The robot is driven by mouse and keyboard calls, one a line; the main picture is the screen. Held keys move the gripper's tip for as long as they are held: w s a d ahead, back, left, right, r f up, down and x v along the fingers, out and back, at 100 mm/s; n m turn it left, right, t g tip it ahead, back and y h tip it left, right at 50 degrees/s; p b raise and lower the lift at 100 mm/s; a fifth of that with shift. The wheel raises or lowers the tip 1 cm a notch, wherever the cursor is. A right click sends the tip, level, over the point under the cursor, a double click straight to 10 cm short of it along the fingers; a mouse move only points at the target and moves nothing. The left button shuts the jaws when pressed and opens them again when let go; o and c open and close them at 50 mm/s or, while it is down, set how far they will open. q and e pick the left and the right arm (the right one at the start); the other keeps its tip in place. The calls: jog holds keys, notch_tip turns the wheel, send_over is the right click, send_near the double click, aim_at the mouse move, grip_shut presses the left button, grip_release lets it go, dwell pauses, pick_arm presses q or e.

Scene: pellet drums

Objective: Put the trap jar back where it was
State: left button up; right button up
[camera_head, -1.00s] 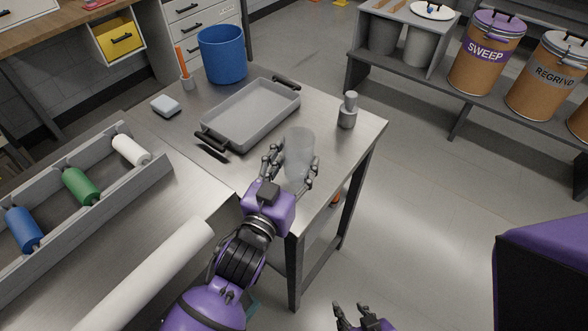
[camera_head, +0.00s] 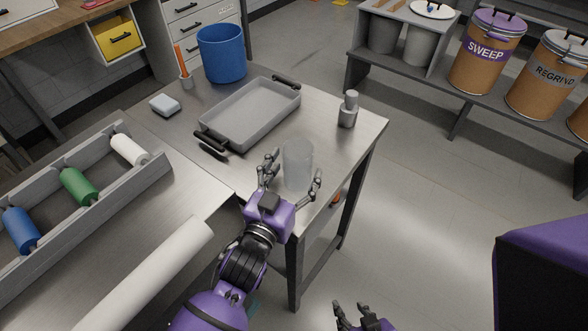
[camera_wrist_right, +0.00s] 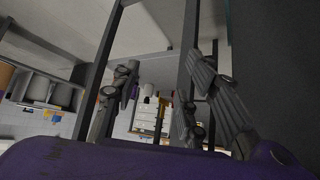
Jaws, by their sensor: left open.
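The trap jar (camera_head: 297,160), a frosted, see-through cylinder, stands upright on the metal table (camera_head: 345,155) near its front corner. My left gripper (camera_head: 294,175) is open, with its fingers spread on both sides of the jar. The jar's lower part is partly hidden by the hand. My right gripper (camera_head: 354,315) is low at the bottom edge of the head view, away from the table. It is open and empty; its spread fingers also show in the right wrist view (camera_wrist_right: 160,100).
A grey tray (camera_head: 204,130) with black handles lies behind the jar. A grey bottle (camera_head: 348,110) stands to the right. A rack of rollers (camera_head: 150,180) is left.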

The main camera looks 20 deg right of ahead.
pick_arm(q)
jog(key=shift+r, duration=0.1)
jog(key=shift+s+a+r, duration=0.1)
jog(key=shift+s, duration=0.05)
jog(key=b+v, duration=0.1)
jog(key=v, duration=1)
jog(key=shift+s+a, duration=0.25)
